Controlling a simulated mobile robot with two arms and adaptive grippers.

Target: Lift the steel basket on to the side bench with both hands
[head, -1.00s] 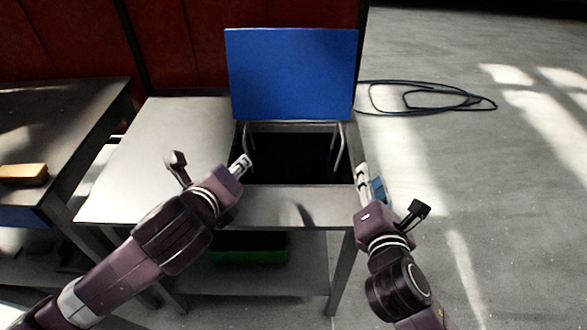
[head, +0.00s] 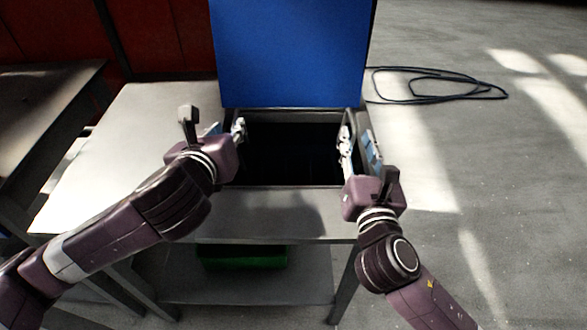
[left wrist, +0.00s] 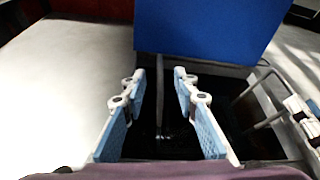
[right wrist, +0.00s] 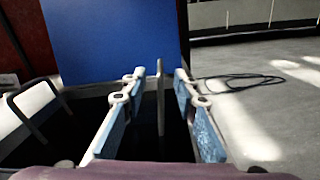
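The steel basket sits down in the dark tank opening, and its body is lost in shadow. Its two wire handles stand up: the right wrist view shows the left handle (right wrist: 30,105), the left wrist view the right handle (left wrist: 262,95). My left gripper (head: 226,130) is at the opening's left side, fingers apart, with a handle bar (left wrist: 159,90) between them. My right gripper (head: 358,145) is at the right side, fingers apart, with the other bar (right wrist: 160,95) seen edge-on between them. Neither visibly touches its bar. The side bench (head: 45,105) is the dark-topped table at far left.
A raised blue lid (head: 290,55) stands behind the opening. The steel worktop (head: 130,140) left of the tank is bare. A green box (head: 240,257) is on the shelf below. A coiled dark cable (head: 435,85) lies on the floor at right.

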